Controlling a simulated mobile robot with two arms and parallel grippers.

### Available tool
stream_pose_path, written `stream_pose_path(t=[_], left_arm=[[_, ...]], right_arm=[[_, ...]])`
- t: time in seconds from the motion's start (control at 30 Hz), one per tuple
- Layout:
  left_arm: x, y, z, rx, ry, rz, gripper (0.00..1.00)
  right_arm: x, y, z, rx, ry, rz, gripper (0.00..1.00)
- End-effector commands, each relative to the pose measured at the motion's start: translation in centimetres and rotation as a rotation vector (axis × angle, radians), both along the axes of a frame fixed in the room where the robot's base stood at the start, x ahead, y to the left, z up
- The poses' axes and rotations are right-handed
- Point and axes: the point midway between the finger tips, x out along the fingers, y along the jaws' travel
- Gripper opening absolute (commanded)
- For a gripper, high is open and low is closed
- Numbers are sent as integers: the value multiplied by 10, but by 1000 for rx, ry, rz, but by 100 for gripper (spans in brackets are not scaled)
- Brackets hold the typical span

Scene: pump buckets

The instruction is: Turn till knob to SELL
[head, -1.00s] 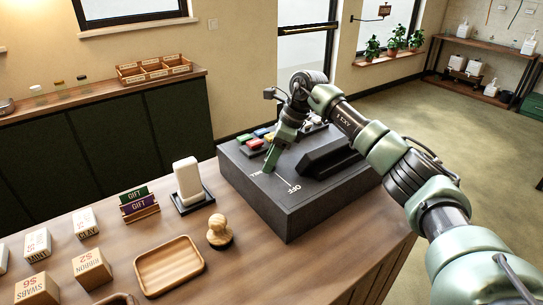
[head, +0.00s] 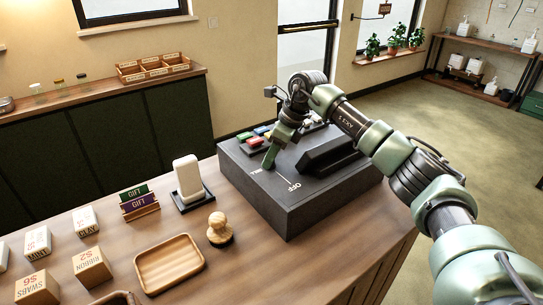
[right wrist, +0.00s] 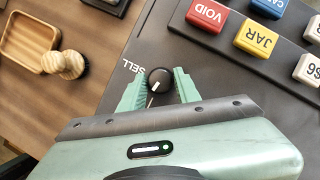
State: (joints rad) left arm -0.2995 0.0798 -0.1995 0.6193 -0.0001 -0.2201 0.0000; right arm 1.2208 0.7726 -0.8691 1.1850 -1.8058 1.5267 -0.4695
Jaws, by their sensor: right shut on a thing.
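The till (head: 291,214) is a dark grey box on the wooden counter, with SELL and OFF printed on its top. Its small black round knob (right wrist: 159,80) carries a white pointer mark and shows in the right wrist view, beside the word SELL. My right gripper (head: 267,166) reaches down to the till top. In the right wrist view the green fingers of my right gripper (right wrist: 159,88) are shut around the knob, one on each side. The fingers hide the knob in the head view. The OFF label is out of sight in the right wrist view. My left gripper is not in view.
Coloured keys, among them a red VOID key (right wrist: 207,14) and a yellow JAR key (right wrist: 256,38), stand close to the knob. A wooden stamp (head: 219,230), a wooden tray (head: 170,265) and a white card reader (head: 188,180) stand left of the till.

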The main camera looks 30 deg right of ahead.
Motion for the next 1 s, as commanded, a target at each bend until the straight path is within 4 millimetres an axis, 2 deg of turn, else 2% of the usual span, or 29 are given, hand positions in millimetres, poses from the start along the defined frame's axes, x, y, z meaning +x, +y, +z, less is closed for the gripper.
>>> stream_pose_path(t=[0.47,1.0], left_arm=[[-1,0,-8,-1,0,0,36],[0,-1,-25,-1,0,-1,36]], right_arm=[[-1,2,0,-3,-4,-437,0],[-1,6,-1,-1,-4,-949,0]])
